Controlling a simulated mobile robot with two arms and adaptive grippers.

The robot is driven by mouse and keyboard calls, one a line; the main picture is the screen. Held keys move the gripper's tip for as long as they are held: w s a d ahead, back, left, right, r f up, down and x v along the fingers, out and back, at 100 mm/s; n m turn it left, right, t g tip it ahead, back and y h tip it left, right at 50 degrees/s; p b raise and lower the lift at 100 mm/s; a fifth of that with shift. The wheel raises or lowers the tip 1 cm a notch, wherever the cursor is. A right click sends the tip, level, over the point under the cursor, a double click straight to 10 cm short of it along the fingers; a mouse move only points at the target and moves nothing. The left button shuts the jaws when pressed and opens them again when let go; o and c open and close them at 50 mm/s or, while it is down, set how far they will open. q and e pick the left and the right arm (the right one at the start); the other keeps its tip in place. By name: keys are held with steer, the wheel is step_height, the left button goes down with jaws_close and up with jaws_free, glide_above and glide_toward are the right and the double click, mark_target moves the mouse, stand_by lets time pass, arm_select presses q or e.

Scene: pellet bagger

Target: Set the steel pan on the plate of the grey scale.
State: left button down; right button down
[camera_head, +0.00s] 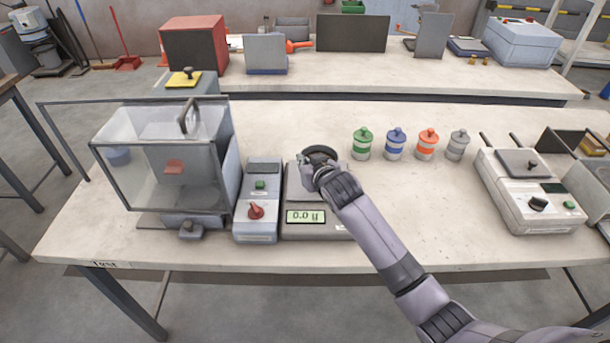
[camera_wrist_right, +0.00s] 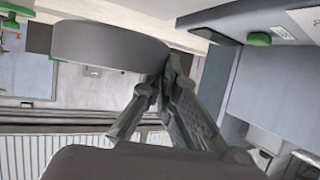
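The grey scale (camera_head: 315,231) stands on the near table, its green display reading about 0.0 g; its plate is mostly hidden behind my right gripper. My right gripper (camera_head: 318,170) is above the scale. In the right wrist view its fingers (camera_wrist_right: 170,75) come together at the side of the steel pan (camera_wrist_right: 108,46), a round, dark grey, shallow dish, and look shut on its wall. In the head view the pan (camera_head: 320,152) shows at the fingertips, over the back of the scale. Whether it touches the plate is hidden. My left gripper is not in view.
A control box (camera_head: 258,205) with a red knob stands close left of the scale, beside a glass-walled case (camera_head: 160,165). Several capped jars (camera_head: 395,146) stand behind right. A white device (camera_head: 530,195) is at the right. The table (camera_head: 440,215) right of my arm is clear.

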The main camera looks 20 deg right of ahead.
steer(key=shift+f, duration=2.6)
steer(key=shift+a, duration=0.1)
steer(key=c, duration=2.3)
jaws_free()
steer(key=shift+f, duration=0.1)
steer(key=o, duration=0.5)
steer(key=v, duration=1.2)
steer(key=shift+s, duration=0.1)
